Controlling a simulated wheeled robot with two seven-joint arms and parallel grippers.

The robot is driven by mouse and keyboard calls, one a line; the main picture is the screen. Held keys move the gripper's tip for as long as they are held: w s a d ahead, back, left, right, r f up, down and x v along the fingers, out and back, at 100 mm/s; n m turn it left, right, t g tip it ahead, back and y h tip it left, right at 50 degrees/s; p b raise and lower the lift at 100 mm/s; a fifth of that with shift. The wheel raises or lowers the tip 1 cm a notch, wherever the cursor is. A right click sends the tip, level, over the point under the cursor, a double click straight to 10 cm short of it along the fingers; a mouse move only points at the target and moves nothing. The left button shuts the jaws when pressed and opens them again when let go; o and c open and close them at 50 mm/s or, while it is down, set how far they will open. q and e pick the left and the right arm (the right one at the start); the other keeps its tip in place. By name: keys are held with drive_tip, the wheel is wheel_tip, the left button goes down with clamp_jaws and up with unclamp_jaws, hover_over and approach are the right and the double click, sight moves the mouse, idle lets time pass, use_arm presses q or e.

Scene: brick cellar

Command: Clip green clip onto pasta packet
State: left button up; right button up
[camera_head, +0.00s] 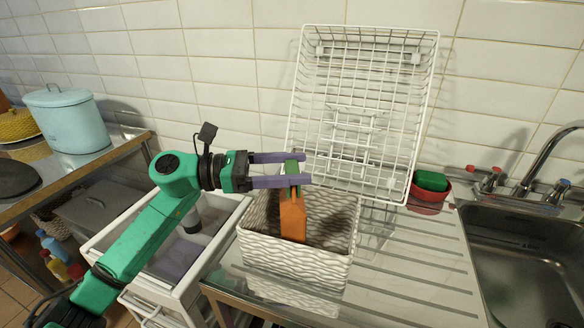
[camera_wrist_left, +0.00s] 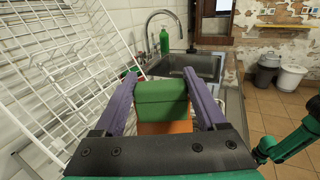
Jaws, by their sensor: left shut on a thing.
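The green clip (camera_head: 291,169) is between the purple fingers of my left gripper (camera_head: 304,170), which is shut on it. It also shows in the left wrist view (camera_wrist_left: 161,100), filling the gap between the fingers. The orange pasta packet (camera_head: 292,216) stands upright directly below the clip, inside a white woven basket (camera_head: 295,267). A strip of the packet shows under the clip in the left wrist view (camera_wrist_left: 165,128). The clip meets the packet's top edge; I cannot tell whether its jaws are around it. My right gripper is out of view.
A white wire rack (camera_head: 365,110) leans on the tiled wall just behind the basket. A red bowl with a green sponge (camera_head: 430,183) and a metal sink (camera_head: 530,255) are to the right. A white drawer unit (camera_head: 165,290) is at left.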

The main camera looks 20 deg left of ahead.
use_arm(q)
drive_tip(key=o, duration=1.2)
drive_tip(key=shift+o, duration=0.2)
drive_tip(key=shift+s+a+f, duration=0.1)
drive_tip(key=shift+a+f, duration=0.05)
drive_tip(key=shift+a, duration=0.1)
drive_tip(key=b+v, duration=0.5)
drive_tip(key=v, duration=0.9)
